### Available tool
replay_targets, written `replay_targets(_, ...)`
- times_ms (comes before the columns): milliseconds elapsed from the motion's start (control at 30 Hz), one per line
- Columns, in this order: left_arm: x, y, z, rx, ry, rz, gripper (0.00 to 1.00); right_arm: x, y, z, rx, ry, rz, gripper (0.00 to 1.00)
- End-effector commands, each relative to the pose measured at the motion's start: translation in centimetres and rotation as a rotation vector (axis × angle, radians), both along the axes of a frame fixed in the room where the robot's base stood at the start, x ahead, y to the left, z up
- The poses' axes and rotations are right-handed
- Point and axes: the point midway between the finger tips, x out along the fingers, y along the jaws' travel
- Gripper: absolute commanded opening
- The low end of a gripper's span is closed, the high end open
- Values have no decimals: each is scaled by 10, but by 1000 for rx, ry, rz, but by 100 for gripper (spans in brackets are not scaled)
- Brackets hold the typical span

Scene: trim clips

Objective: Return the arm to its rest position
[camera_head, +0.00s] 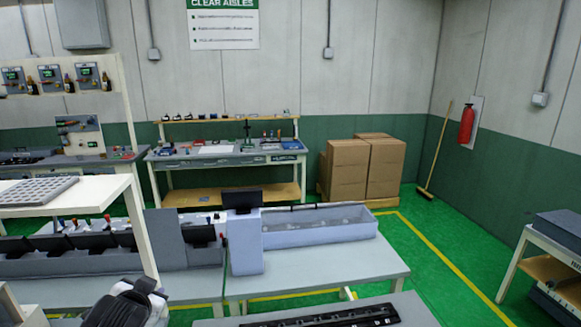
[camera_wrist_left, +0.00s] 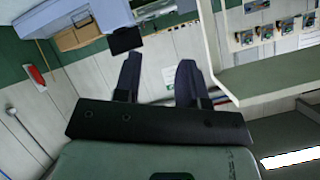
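My left gripper (camera_wrist_left: 158,78) shows in the left wrist view with its two dark fingers apart and nothing between them. In that view the room appears rotated, and the fingers point toward the wall, with a dark screen beyond one fingertip. In the head view a dark and grey part of my left arm (camera_head: 125,306) shows at the bottom left edge; its fingers cannot be made out there. My right arm and gripper are in neither view. A long black part (camera_head: 335,317) lies on a grey surface at the bottom edge of the head view, partly cut off.
A grey table (camera_head: 375,262) carries a pale long bin (camera_head: 318,228), a dark screen (camera_head: 243,199) and several dark bins at left. A white shelf (camera_head: 100,194) with a grey grid tray (camera_head: 38,190) stands close at left.

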Motion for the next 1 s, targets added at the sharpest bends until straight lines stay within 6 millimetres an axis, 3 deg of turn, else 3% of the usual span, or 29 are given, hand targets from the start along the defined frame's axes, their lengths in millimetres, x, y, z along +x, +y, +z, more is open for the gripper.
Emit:
replay_targets(33, -23, -22, -18, -21, -15, -45, 38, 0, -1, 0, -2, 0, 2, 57)
replay_targets(100, -52, -41, -37, -51, -27, -84, 38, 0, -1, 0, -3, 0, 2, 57)
replay_targets(300, -135, -75, -99, -153, 23, -139, 38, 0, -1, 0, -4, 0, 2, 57)
replay_targets(700, -287, -99, -248, -330, 411, -79, 38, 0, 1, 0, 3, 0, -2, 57)
replay_targets(1000, -377, -107, -308, -370, 647, -33, 38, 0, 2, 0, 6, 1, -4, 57)
